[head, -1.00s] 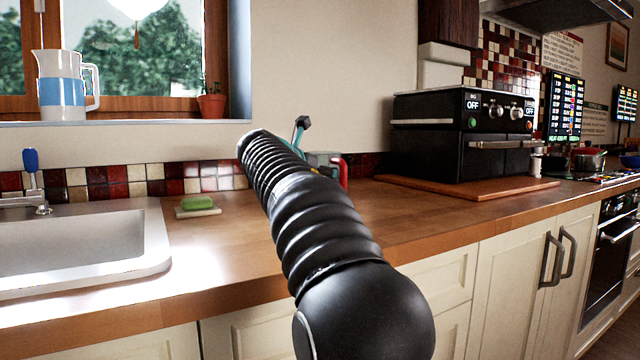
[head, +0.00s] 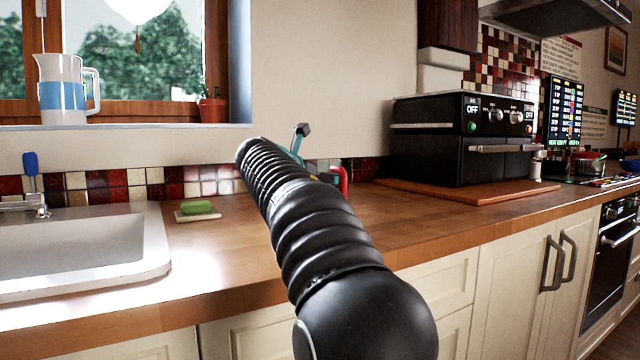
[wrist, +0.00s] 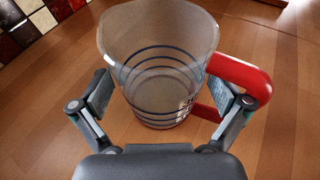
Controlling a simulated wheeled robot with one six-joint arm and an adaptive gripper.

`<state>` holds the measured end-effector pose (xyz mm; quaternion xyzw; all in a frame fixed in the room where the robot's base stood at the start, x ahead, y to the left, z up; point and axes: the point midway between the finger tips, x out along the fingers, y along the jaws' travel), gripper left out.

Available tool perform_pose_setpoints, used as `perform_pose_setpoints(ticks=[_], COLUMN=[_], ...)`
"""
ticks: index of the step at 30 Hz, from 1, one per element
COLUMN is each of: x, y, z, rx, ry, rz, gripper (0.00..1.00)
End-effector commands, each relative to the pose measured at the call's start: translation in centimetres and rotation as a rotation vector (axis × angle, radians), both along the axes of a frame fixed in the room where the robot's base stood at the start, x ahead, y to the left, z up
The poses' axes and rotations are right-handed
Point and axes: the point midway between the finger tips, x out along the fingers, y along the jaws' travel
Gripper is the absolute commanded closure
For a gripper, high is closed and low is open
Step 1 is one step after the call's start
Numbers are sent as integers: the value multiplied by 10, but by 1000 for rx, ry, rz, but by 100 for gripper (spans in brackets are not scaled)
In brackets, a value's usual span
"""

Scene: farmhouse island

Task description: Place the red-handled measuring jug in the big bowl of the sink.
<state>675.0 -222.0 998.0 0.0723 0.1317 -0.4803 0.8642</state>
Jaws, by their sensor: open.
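The measuring jug (wrist: 158,65) is clear, with dark blue rings and a red handle (wrist: 240,77). It stands upright on the wooden worktop in the wrist view. My gripper (wrist: 165,92) is open, with one finger on each side of the jug; the right finger is close by the handle. I cannot tell whether either finger touches. In the head view my arm hides most of the jug, and only its red handle (head: 342,178) shows clearly. The sink (head: 75,245) is at the left; its white bowl is partly in view and looks empty.
A green sponge on a small dish (head: 198,211) lies between the sink and my arm. A black oven (head: 465,140) stands on a wooden board (head: 480,192) to the right. A tiled wall is close behind the jug. The worktop front is clear.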

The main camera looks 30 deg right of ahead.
Motion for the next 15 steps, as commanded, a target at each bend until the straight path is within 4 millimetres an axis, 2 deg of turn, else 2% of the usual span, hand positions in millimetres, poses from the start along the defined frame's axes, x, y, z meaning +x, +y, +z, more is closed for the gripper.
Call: perform_pose_setpoints(ticks=[15], x=[-47], y=[77], z=[28], rx=[1], ry=[-1], rz=[4], gripper=[0])
